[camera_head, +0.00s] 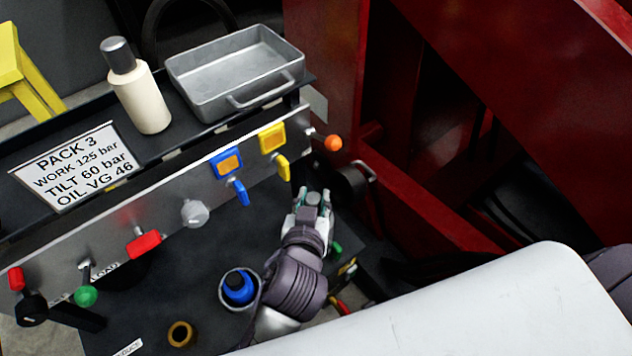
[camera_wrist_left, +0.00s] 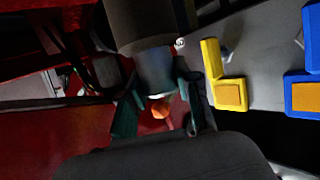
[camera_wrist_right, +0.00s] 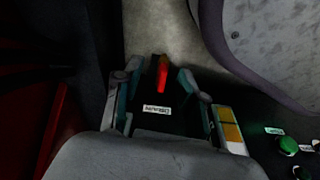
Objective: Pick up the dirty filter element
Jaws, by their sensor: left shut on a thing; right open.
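My left gripper (camera_head: 313,205) is at the right end of the hydraulic bench, below the yellow lever. It is shut on a grey cylindrical thing, which shows between the teal fingers in the left wrist view (camera_wrist_left: 155,72); I cannot tell whether this is the dirty filter element. A darker, wider cylinder (camera_wrist_left: 145,25) is just beyond it. A blue-topped piece (camera_head: 238,287) sits in a round pale cup on the lower deck, beside my left wrist. A brown ring-shaped piece (camera_head: 181,333) is nearby. My right gripper (camera_wrist_right: 160,95) is open and empty, over a dark surface.
A metal tray (camera_head: 235,75) and a cream bottle (camera_head: 145,98) stand on the upper shelf. Coloured levers, including a blue one (camera_head: 227,162) and a yellow one (camera_head: 272,138), line the panel. An orange-knobbed lever (camera_head: 333,143) and red frame (camera_head: 425,200) are close to the left gripper.

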